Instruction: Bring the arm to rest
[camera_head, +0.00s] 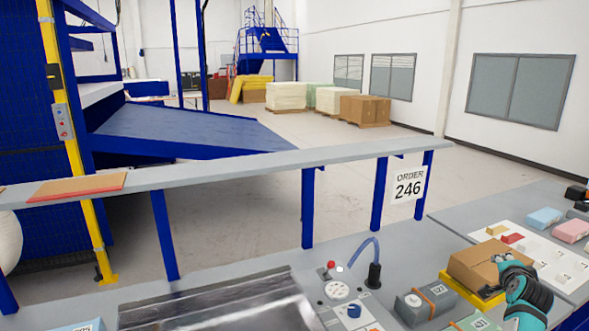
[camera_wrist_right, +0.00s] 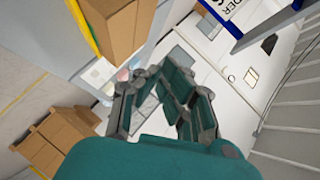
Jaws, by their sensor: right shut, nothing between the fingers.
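My right gripper (camera_head: 505,264) is at the lower right of the head view, teal with dark fingers. It appears in front of the right side of a brown cardboard box (camera_head: 474,262); I cannot tell whether they touch. In the right wrist view, the same gripper (camera_wrist_right: 165,92) has its fingers shut with nothing between them. My left arm and gripper are in neither view.
The box sits on a yellow base (camera_head: 458,288) on the grey bench. Nearby are a grey block with an orange band (camera_head: 428,301), a blue hose (camera_head: 367,247) and a white sheet (camera_head: 560,262) with coloured blocks. A grey rail (camera_head: 230,164) runs behind.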

